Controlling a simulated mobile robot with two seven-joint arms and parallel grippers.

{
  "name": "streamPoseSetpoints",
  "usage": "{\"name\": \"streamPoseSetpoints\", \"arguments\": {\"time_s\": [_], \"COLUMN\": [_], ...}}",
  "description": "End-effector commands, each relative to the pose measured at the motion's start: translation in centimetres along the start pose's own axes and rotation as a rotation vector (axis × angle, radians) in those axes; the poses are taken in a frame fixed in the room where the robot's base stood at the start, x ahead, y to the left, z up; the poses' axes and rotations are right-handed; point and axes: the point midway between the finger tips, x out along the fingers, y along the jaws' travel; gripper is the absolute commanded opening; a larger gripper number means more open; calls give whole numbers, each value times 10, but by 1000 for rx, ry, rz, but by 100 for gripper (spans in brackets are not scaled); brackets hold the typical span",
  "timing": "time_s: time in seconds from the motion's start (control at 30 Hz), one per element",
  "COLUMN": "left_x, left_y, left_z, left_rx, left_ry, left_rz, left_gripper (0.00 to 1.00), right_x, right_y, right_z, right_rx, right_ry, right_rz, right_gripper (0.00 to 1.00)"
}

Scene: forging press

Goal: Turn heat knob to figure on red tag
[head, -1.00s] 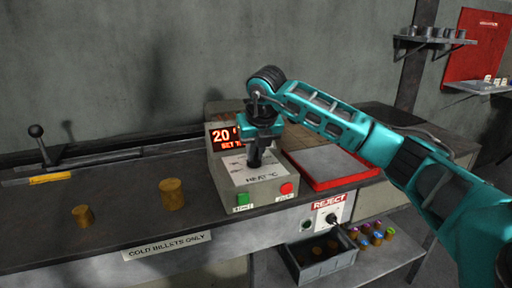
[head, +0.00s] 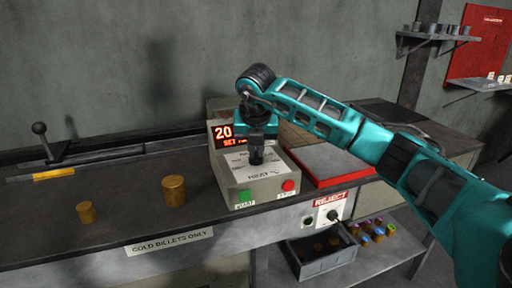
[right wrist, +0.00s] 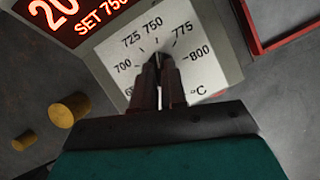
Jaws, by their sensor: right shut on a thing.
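The heat knob (right wrist: 158,60) sits on a white dial plate marked 700, 725, 750, 775 and 800, on a beige control box (head: 262,190). My right gripper (right wrist: 160,72) points down at the dial and is shut on the knob; it also shows in the head view (head: 256,158). The fingers hide most of the knob, and its pointer is hard to make out near the 750 side. The red-lit display (right wrist: 78,22) reads SET 750, with larger digits starting 20 above, partly cut off. My left gripper is not in view. I cannot make out a figure on any red tag.
The box has a green button (head: 245,196) and a red button (head: 289,186). A red-edged tray (head: 325,164) lies right of it, above a REJECT label (head: 330,199).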

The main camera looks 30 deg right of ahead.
Motion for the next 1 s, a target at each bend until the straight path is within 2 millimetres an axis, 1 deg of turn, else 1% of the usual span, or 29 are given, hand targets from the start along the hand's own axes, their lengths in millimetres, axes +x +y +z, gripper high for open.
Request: {"name": "streamPoseSetpoints", "arguments": {"time_s": [0.03, 0.07, 0.1, 0.3, 0.33, 0.57, 0.67, 0.77, 1.0], "left_x": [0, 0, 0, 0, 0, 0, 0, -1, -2], "left_y": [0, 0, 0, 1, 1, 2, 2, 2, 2], "left_z": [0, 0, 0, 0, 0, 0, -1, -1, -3], "left_rx": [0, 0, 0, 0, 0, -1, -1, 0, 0], "left_ry": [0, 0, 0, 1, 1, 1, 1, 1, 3], "left_rz": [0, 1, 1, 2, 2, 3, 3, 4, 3], "left_gripper": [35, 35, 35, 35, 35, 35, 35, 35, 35], "right_x": [0, 0, 0, 0, 0, -1, -8, -22, -76], "right_y": [0, 0, 0, 0, 0, 0, 0, 0, 1], "right_z": [1, 1, 1, 0, 0, 0, 1, 1, 2], "right_rx": [0, 0, 0, 0, 0, -1, -1, -2, -2], "right_ry": [-1, -1, -1, -1, -1, -1, -3, -5, -5], "right_rz": [1, 1, 1, 1, 1, 1, 3, 4, 5], "right_gripper": [0, 13, 16, 36, 37, 37, 37, 37, 37]}}
